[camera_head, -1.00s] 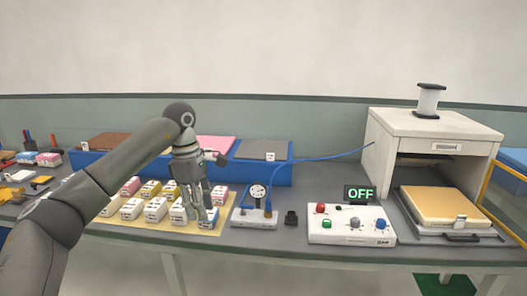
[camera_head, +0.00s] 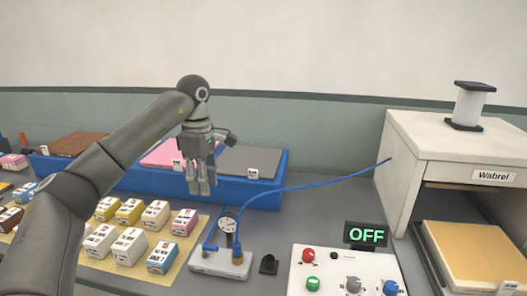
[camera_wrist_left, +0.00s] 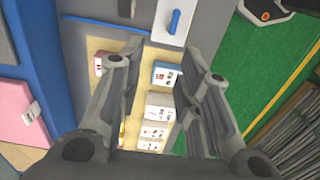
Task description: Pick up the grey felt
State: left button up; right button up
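The grey felt (camera_head: 238,160) lies flat in the right compartment of the long blue tray (camera_head: 262,190), with a small white label at its right side. My left gripper (camera_head: 202,190) hangs fingers down in front of the tray, to the left of the grey felt and apart from it. The gripper hides part of the tray's front wall. In the left wrist view, my left gripper (camera_wrist_left: 162,72) has its fingers spread and nothing held between them. I cannot make out the grey felt in that view. My right gripper is not in view.
The pink felt (camera_head: 163,154) and brown felt (camera_head: 78,144) lie further left. Several small labelled boxes (camera_head: 129,246) stand on a yellow mat before the tray. A gauge (camera_head: 228,225) with a blue hose stands near the grey felt. A control box and white press stand right.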

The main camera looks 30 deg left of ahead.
aim_at(251, 162)
jog(key=i, duration=0.95)
